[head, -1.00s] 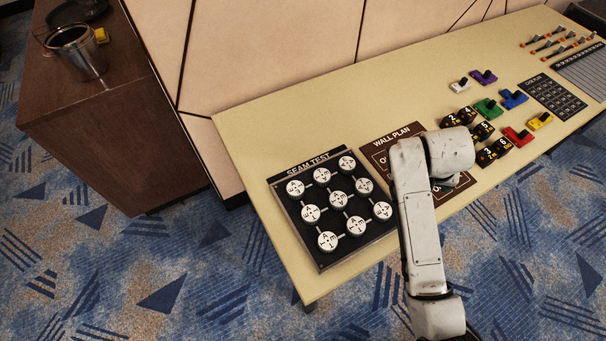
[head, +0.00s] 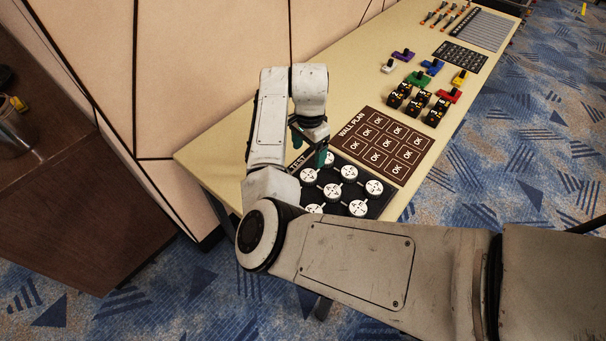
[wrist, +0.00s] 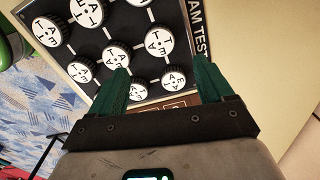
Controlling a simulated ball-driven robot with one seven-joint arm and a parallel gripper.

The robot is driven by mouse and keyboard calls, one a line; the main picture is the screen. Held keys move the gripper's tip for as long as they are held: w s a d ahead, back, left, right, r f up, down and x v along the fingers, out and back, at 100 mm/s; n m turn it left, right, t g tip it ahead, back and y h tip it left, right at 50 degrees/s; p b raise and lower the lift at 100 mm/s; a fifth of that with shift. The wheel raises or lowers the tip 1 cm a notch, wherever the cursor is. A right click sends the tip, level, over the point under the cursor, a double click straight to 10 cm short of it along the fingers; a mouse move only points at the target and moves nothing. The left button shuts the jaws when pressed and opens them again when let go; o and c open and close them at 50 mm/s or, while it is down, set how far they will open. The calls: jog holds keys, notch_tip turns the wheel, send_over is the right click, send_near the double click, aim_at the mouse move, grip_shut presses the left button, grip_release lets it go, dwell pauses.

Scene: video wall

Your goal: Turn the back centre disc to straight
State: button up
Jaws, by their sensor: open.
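The black SEAM TEST panel (head: 385,203) carries rows of round white-topped discs with letters around their faces. The back centre disc (head: 308,175) lies in the row along the label, close by my gripper. In the wrist view this disc (wrist: 158,42) shows its lettered white face just beyond the space between my fingertips; its exact turn is hard to read. My gripper (head: 313,155) points down over the panel's back edge, its green fingers apart and empty. In the wrist view my gripper (wrist: 161,68) has the back right disc (wrist: 174,80) between its fingers, with no visible grip.
Neighbouring discs stand close around, such as the middle one (wrist: 115,55). The WALL PLAN panel (head: 382,143) lies beside the discs. Black number blocks (head: 418,101) and coloured switches (head: 432,67) stand farther along the desk. The panelled wall (head: 210,70) rises close behind.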

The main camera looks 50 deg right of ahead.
aim_at(309, 175)
notch_tip(309, 175, down, 10)
jog(key=shift+f, duration=0.1)
dwell(0.4)
jog(key=c, duration=1)
